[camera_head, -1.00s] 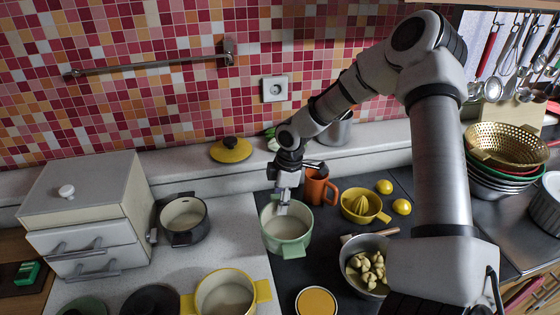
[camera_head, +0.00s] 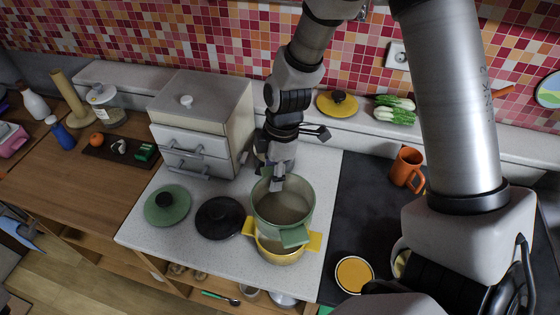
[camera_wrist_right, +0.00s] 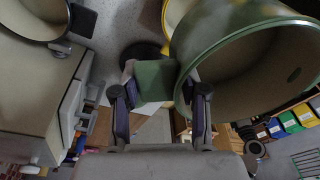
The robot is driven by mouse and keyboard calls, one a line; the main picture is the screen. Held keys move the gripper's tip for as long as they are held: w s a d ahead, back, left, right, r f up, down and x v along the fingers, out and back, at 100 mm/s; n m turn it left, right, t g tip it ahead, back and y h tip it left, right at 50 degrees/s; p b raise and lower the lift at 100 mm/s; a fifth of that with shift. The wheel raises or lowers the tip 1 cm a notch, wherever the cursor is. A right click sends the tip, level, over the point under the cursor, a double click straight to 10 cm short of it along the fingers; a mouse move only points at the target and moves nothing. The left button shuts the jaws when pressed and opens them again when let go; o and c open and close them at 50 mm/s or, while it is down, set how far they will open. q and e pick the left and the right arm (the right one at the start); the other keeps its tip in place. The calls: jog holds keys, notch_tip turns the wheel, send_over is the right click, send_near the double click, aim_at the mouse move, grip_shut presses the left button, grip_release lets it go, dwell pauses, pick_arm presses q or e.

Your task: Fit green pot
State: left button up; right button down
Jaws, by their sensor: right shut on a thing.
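The green pot (camera_head: 265,212) is held over the yellow pot (camera_head: 282,257) on the pale counter. It covers most of the yellow pot; I cannot tell whether its base is inside it. My right gripper (camera_head: 277,180) is shut on the green pot's far handle. In the right wrist view the green handle (camera_wrist_right: 153,80) sits between the two fingers (camera_wrist_right: 161,100), with the green pot (camera_wrist_right: 205,45) beyond to the right. A strip of the yellow pot (camera_wrist_right: 172,15) shows behind it. My left gripper is not in view.
A green lid (camera_head: 168,212) and a black lid (camera_head: 220,230) lie left of the pots. A drawer cabinet (camera_head: 205,110) stands close behind left. A dark pot (camera_wrist_right: 25,20) shows in the wrist view. An orange mug (camera_head: 405,166) and a yellow-topped jar (camera_head: 354,273) stand right.

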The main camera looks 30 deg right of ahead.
aim_at(274, 193)
jog(key=shift+w+f, duration=0.1)
jog(key=shift+w, duration=0.2)
notch_tip(274, 193, down, 6)
jog(key=b, duration=0.5)
jog(key=shift+s, duration=0.15)
jog(key=shift+f+b, duration=0.9)
dwell(0.8)
jog(key=c, duration=0.5)
grip_release()
jog(key=shift+c, duration=0.2)
jog(key=shift+r, duration=0.1)
